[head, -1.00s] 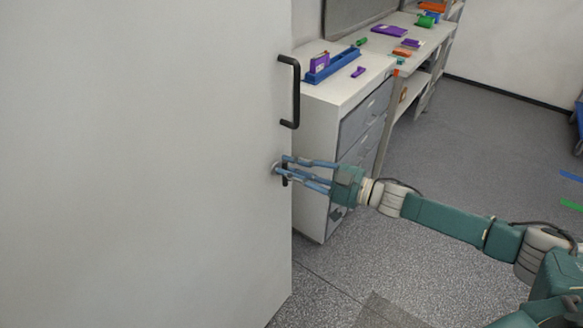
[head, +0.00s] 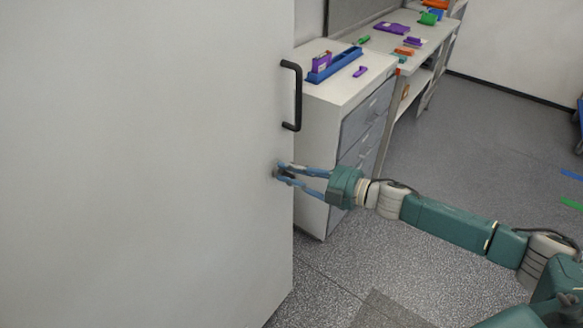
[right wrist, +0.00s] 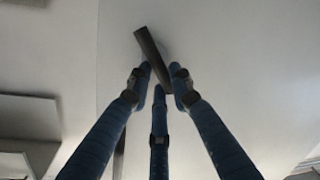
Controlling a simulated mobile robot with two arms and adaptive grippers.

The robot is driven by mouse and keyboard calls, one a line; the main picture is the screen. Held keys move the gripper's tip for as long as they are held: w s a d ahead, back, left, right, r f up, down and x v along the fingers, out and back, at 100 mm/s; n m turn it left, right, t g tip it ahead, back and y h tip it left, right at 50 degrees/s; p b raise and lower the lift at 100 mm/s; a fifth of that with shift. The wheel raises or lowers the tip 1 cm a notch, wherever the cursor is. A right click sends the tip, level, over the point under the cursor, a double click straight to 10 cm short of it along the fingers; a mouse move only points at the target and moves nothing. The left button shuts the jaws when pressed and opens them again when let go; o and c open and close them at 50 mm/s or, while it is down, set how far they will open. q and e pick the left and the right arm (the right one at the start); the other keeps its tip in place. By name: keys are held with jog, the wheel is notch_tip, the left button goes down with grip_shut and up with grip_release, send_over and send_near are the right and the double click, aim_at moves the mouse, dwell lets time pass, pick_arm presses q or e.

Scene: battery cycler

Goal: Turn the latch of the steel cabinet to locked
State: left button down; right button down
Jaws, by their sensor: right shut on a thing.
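The steel cabinet (head: 140,170) shows as a large pale door filling the left of the head view. Its latch, a short dark bar (right wrist: 147,47), shows in the right wrist view, tilted against the pale face. In the head view the latch is mostly hidden by fingertips. My right gripper (head: 280,172) reaches the door below the handle, near its right edge. Its blue fingers are shut on the latch, and in the right wrist view the fingertips (right wrist: 162,80) lie on both sides of the bar's lower end. My left gripper is not in view.
A black bar handle (head: 297,95) stands out from the door above my gripper. A white drawer unit (head: 322,190) stands just behind the door edge, with a blue tray (head: 335,66) on top. A workbench (head: 385,42) continues behind it. The floor on the right is open.

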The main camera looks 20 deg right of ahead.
jog(key=shift+s+a+f+n+t+h+p, duration=0.1)
jog(key=shift+s+a+f+n+h, duration=0.2)
jog(key=shift+n, duration=1.05)
jog(key=shift+s+a+f+n+t+h+p, duration=0.2)
jog(key=shift+n+h, duration=0.25)
jog(key=shift+n, duration=0.95)
jog(key=shift+s+a+f+n+h+p, duration=0.1)
jog(key=shift+a+f+n+h, duration=0.25)
jog(key=shift+n, duration=1)
jog(key=shift+d+f, duration=0.1)
jog(key=c, duration=1.7)
grip_release()
jog(key=shift+c, duration=0.2)
jog(key=shift+o, duration=0.8)
jog(key=shift+w, duration=0.1)
jog(key=shift+d, duration=0.25)
jog(key=v, duration=1.2)
jog(key=shift+a, duration=0.35)
